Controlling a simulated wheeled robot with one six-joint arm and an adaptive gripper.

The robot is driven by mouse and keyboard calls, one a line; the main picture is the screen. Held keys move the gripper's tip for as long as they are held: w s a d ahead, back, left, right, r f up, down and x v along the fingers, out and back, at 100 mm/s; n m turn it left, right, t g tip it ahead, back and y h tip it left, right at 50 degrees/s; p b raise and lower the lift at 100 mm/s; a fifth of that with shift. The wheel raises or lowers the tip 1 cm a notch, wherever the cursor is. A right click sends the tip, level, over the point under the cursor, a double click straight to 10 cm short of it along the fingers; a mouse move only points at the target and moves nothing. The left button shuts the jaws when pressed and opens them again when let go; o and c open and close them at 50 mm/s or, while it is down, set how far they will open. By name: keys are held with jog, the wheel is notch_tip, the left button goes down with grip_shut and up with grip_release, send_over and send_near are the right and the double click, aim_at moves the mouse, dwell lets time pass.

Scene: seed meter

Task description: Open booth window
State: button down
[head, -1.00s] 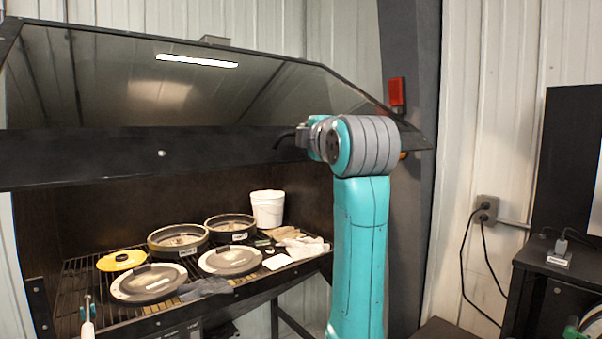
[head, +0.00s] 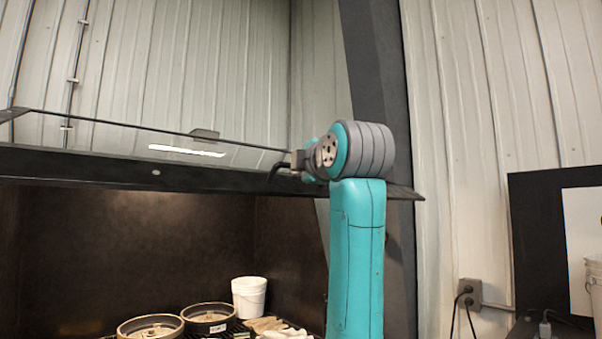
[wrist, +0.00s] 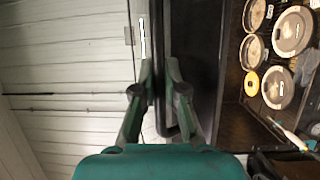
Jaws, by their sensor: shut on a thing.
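The booth window (head: 110,168) is a glass panel in a black frame, hinged at the top of the dark booth. In the head view it is raised and tilted nearly edge-on, with the booth front below it open. My gripper (wrist: 159,78) is shut on the window's black bar handle (wrist: 160,110), which runs between the two fingers in the wrist view. In the head view my wrist covers most of the gripper, and only a bit of the dark handle (head: 277,170) shows left of it.
Inside the booth stand two round pans (head: 150,325) and a white bucket (head: 249,297), with cloths beside them. A dark post (head: 378,100) rises behind my arm. A wall outlet box (head: 470,292) with cords and a black panel (head: 540,215) are at the right.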

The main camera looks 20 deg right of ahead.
jog(key=c, duration=1.2)
grip_release()
jog(key=s+a, duration=0.1)
jog(key=s, duration=1.1)
jog(key=shift+f, duration=0.3)
jog(key=shift+c, duration=0.2)
